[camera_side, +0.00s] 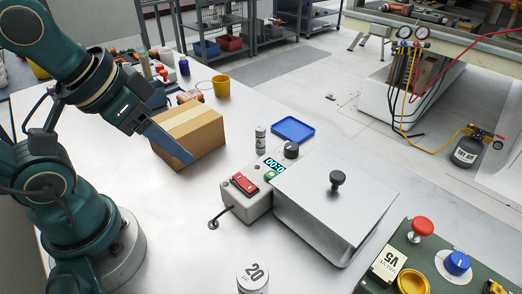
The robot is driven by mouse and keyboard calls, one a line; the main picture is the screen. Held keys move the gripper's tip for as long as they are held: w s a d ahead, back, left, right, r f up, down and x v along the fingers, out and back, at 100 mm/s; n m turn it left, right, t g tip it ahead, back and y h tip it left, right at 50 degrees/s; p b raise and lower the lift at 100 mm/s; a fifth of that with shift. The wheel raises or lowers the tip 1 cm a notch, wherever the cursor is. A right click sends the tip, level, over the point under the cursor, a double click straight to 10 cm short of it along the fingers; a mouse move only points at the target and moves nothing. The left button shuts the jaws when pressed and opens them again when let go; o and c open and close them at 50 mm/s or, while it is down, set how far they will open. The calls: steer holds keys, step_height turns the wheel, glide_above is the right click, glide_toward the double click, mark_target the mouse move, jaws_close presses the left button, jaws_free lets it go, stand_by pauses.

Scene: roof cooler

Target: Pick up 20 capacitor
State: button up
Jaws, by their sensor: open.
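The capacitor marked "20" (252,281) is a pale cylinder standing upright on the white table at the bottom edge of the view. Its lower part is cut off by the frame. My gripper (186,157) is open and empty at the upper left, well above and to the left of the capacitor. Its long blue-grey finger points down to the right, in front of the cardboard box in the picture. The fingers overlap in this view, so the gap between them does not show.
A cardboard box (206,128) stands behind my gripper. A grey device with a red switch and display (247,196) adjoins a metal box with a black-knobbed lid (318,209). A smaller cylinder (260,139) and blue tray (293,129) lie behind. A green control panel (447,270) is at lower right.

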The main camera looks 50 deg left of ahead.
steer(key=o, duration=0.6)
